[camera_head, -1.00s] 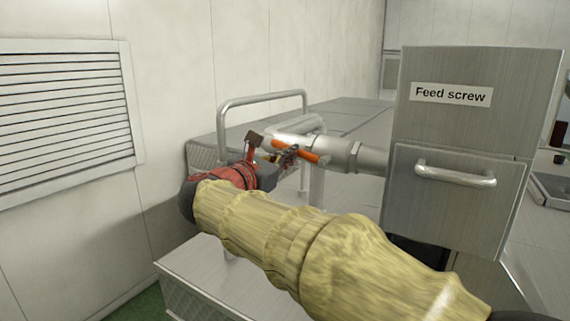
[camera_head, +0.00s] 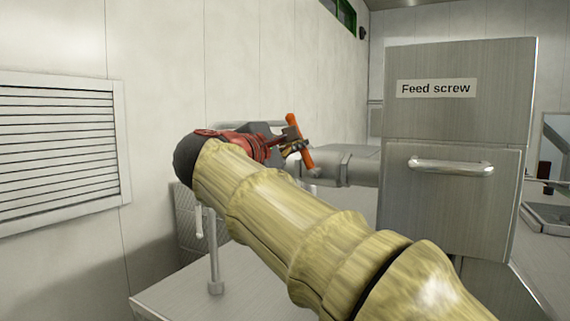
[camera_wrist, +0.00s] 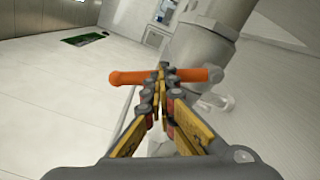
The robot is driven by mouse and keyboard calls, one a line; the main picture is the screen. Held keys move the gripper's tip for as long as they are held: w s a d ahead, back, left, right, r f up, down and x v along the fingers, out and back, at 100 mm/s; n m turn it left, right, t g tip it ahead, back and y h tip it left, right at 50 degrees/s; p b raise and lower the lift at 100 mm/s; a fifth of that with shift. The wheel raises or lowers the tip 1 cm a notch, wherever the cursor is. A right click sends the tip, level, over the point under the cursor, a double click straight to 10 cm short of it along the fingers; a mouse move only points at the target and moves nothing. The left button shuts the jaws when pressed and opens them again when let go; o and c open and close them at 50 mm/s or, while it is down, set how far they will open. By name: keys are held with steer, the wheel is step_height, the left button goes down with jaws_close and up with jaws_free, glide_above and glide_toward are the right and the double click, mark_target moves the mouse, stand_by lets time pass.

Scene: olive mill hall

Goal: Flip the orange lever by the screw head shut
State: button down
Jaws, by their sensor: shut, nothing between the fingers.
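The orange lever (camera_head: 299,143) stands steeply tilted in the head view, in front of the end of the grey pipe (camera_head: 345,167) that comes from the feed screw cabinet. My gripper (camera_head: 301,147) is at the lever, coming from the left. In the wrist view the lever (camera_wrist: 135,76) runs across the picture just beyond my fingertips (camera_wrist: 161,72). The fingers are shut together and hold nothing. Their tips overlap the middle of the lever in the picture; whether they touch it I cannot tell. The lever's pivot is hidden behind my fingers.
The cabinet (camera_head: 457,115) labelled "Feed screw", with a bar handle (camera_head: 450,166), stands right of the pipe. A metal bench top (camera_head: 215,303) with a rail post (camera_head: 213,250) lies below my arm. A louvred vent (camera_head: 58,150) is on the left wall.

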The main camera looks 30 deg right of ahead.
steer(key=shift+s+d+f+m+b, duration=0.1)
steer(key=shift+s+d+m+b, duration=0.3)
steer(key=shift+m+b, duration=0.45)
steer(key=shift+s+d+r+m+b, duration=0.1)
steer(key=shift+s+d+m+b, duration=0.25)
steer(key=shift+m+b, duration=0.45)
steer(key=shift+s+d+f+m+b, duration=0.1)
steer(key=shift+s+d+m+b, duration=0.25)
steer(key=shift+m+b, duration=0.5)
steer(key=shift+s+a, duration=0.1)
steer(key=c, duration=2.5)
jaws_free()
steer(key=o, duration=1.2)
steer(key=shift+d, duration=0.4)
steer(key=o, duration=1.3)
steer(key=shift+a+r, duration=0.1)
steer(key=shift+r, duration=0.1)
steer(key=v, duration=1.2)
